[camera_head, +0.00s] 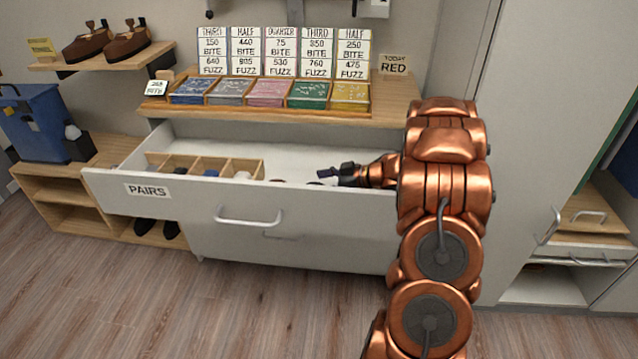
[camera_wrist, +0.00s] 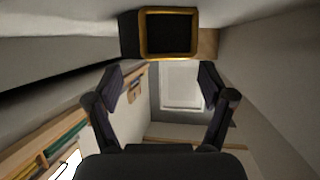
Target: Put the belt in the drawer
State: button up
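The open drawer (camera_head: 225,208), labelled PAIRS, is pulled out below the wooden counter. My gripper (camera_head: 328,173) reaches into its right part from the right, low behind the front panel. In the wrist view, my gripper (camera_wrist: 162,84) has its two dark fingers wide apart with nothing between them. Beyond the fingertips is a dark item with a square gold frame (camera_wrist: 168,33), which looks like the belt and its buckle. It seems to rest on a pale surface, apart from the fingers. In the head view the drawer front mostly hides that spot.
A wooden divider (camera_head: 205,166) with small items fills the drawer's left part. Above stand a tray of coloured compartments (camera_head: 270,93) and price cards (camera_head: 285,50). A blue bin (camera_head: 35,122) and brown shoes (camera_head: 105,42) are at left. A tall cabinet (camera_head: 535,100) stands right.

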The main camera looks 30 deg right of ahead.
jog(key=shift+o, duration=1)
jog(key=shift+s+a+f, duration=0.2)
jog(key=shift+f, duration=0.55)
jog(key=shift+d+r, duration=0.15)
jog(key=shift+r, duration=0.45)
jog(key=v, duration=0.7)
jog(key=shift+d+r, duration=0.15)
jog(key=shift+r, duration=0.35)
jog(key=shift+w, duration=0.1)
